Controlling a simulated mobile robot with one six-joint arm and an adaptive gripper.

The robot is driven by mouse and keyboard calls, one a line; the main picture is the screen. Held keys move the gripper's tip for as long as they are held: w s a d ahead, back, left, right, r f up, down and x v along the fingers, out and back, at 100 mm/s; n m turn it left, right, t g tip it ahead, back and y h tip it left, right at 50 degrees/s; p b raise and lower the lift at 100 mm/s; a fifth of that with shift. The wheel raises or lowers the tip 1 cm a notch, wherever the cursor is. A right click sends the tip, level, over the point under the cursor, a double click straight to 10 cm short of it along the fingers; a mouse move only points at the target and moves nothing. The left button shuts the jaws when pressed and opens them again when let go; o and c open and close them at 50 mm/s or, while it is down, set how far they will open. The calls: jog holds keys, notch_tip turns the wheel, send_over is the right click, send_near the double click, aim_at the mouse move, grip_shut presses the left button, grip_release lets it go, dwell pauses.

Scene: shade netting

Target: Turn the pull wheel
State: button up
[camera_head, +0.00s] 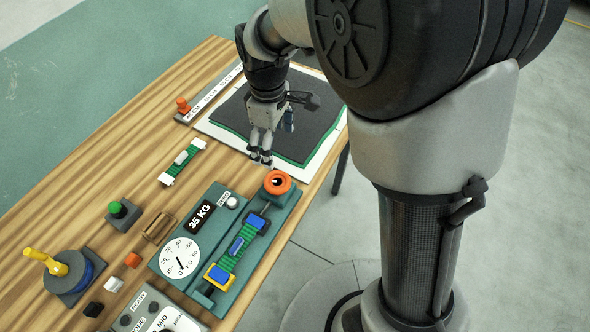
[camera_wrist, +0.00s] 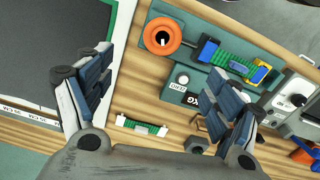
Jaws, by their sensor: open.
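The pull wheel is an orange ring with a dark centre (camera_head: 277,182) at the far end of a teal tester base (camera_head: 211,225). In the wrist view the wheel (camera_wrist: 151,33) is at the top centre, beyond my fingertips. My gripper (camera_head: 260,157) points down over the near edge of the dark mat, just beyond the wheel in the head view. It is open and empty, with its fingers (camera_wrist: 160,80) wide apart and not touching the wheel. A green strap sample (camera_head: 229,261) lies between the blue and yellow clamps on the base. The display reads 35 KG beside a round dial.
A second green strap with white ends (camera_head: 183,162) lies on the wooden table. A dark mat (camera_head: 233,109) is at the far end. Bare wood lies to the left.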

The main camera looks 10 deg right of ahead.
aim_at(275, 180)
jog(key=shift+n, duration=0.3)
jog(key=f+b, duration=0.1)
jog(key=f, duration=0.4)
jog(key=f+b, duration=0.2)
jog(key=f, duration=0.4)
jog(key=f+b, duration=0.1)
jog(key=f, duration=0.5)
jog(key=shift+s+a+f+b, duration=0.1)
jog(key=shift+a+f+b, duration=0.05)
jog(key=shift+a+b, duration=0.25)
